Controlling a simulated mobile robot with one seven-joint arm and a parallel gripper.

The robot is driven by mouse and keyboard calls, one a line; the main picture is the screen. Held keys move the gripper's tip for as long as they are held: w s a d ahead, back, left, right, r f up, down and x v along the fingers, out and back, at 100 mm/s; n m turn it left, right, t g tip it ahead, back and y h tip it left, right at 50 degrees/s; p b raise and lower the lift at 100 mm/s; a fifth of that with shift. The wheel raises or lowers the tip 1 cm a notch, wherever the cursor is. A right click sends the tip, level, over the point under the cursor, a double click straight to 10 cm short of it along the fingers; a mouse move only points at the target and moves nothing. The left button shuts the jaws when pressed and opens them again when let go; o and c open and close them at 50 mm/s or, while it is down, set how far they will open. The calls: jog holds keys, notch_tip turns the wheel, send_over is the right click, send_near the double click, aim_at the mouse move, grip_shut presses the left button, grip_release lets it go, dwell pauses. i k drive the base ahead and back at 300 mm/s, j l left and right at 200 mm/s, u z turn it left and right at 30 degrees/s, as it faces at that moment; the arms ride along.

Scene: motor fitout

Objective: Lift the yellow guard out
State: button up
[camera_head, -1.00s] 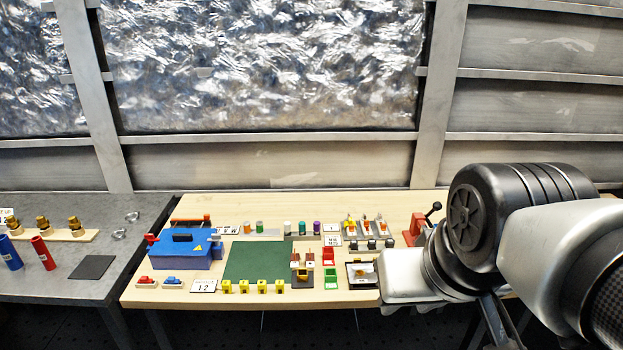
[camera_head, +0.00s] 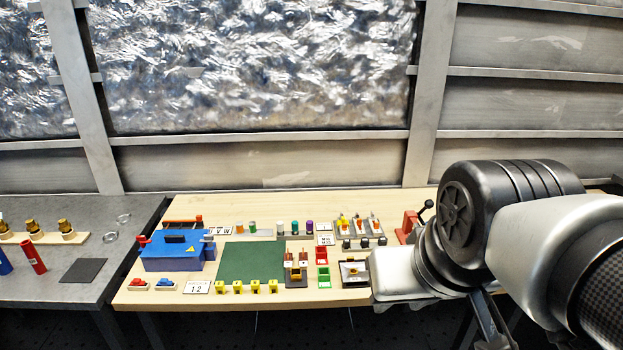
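Several small yellow blocks with dark openings (camera_head: 238,287) stand in a row along the front edge of the green mat (camera_head: 252,262). A yellow piece (camera_head: 354,268) also shows in a dark-framed tray (camera_head: 355,283) just left of my arm. I cannot tell which of these is the yellow guard. My arm comes in from the right and its silver link covers the table's right end. My gripper is not visible.
A blue box (camera_head: 178,255) with a warning triangle stands at the left of the wooden table (camera_head: 285,204). Red and green trays (camera_head: 323,276), a brown-topped holder (camera_head: 296,272) and a red lever stand (camera_head: 409,226) are nearer my arm. A grey table (camera_head: 95,265) adjoins on the left.

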aim_at(339, 223)
jog(key=i+l+u, duration=0.25)
jog(key=i, duration=0.15)
jog(key=i+l+u, duration=0.15)
jog(key=i+u, duration=0.15)
jog(key=i, duration=0.1)
